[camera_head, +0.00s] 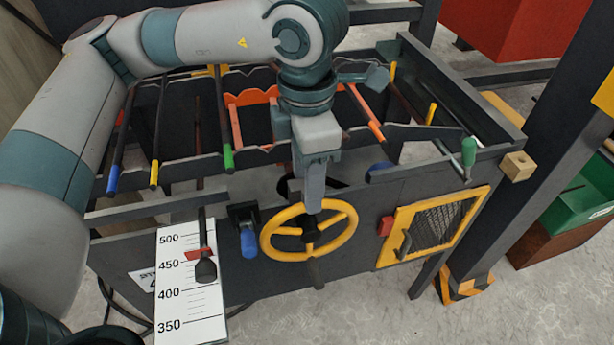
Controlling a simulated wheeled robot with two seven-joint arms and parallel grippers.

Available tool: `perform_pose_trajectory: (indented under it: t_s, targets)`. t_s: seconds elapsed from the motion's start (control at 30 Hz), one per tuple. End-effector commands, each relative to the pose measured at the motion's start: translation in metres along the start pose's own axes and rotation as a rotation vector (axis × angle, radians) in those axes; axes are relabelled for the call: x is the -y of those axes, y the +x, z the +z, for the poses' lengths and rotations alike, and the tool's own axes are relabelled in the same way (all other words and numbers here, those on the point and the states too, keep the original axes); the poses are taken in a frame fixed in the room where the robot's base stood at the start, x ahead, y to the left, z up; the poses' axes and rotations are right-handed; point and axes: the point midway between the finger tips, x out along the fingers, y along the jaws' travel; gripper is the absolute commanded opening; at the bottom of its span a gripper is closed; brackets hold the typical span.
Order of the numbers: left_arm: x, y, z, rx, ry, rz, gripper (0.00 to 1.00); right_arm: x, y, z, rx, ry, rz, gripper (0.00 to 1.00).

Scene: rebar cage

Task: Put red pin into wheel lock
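The yellow handwheel (346,241) with a dark hub stands on the front of the dark machine frame. A small red block (386,226) is beside the wheel, to its right; I cannot tell whether it is the pin or part of the lock. I make out no clear red pin elsewhere. My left gripper (314,208) points down at the top of the wheel rim, in front of the hub or just above it. Its fingers look narrow and edge-on, so their gap and anything between them are hidden. My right gripper is not in view.
A white scale (185,310) with a red pointer (200,254) stands left of the wheel, near a blue handle (249,242). A yellow-framed mesh door (436,228) is at the right. Colour-tipped rods, including a green-tipped lever (469,152), lie over the frame.

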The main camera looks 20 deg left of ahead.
Motion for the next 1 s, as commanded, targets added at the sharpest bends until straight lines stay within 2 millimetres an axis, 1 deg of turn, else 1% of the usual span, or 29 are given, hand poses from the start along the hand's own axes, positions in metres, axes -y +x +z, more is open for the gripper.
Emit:
perform_pose_trajectory:
  t_s: [0.37, 0.63, 1.0]
  targets:
    - [0.0, 0.008, 0.0, 0.0, 0.0, 0.0, 0.25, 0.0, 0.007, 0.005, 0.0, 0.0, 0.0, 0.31]
    - [0.0, 0.003, 0.0, 0.001, 0.0, 0.0, 0.25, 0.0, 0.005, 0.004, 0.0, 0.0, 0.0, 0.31]
    - [0.0, -0.009, 0.0, 0.001, 0.0, 0.0, 0.25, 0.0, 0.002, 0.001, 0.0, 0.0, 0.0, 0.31]
